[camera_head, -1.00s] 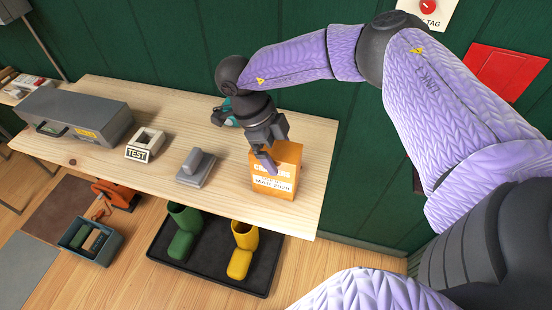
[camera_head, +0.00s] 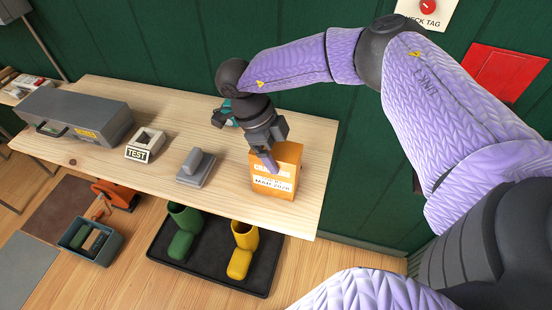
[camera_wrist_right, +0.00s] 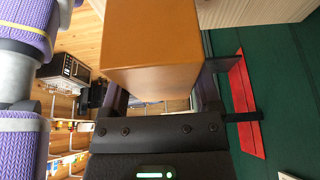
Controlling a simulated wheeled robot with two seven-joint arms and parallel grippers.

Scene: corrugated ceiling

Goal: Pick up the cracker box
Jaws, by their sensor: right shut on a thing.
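The orange cracker box (camera_head: 276,180) stands upright near the right end of the wooden shelf, with white lettering and a white label on its front. My right gripper (camera_head: 268,155) reaches down onto the box from above and is shut on it. One finger shows in front of the orange face. In the right wrist view the box (camera_wrist_right: 150,40) fills the space between the fingers of the gripper (camera_wrist_right: 158,95). The head view does not clearly show whether the box's bottom touches the shelf. My left gripper is not in view.
Green and yellow boots (camera_head: 243,250) stand in a black tray (camera_head: 210,262) below. A green wall rises behind.

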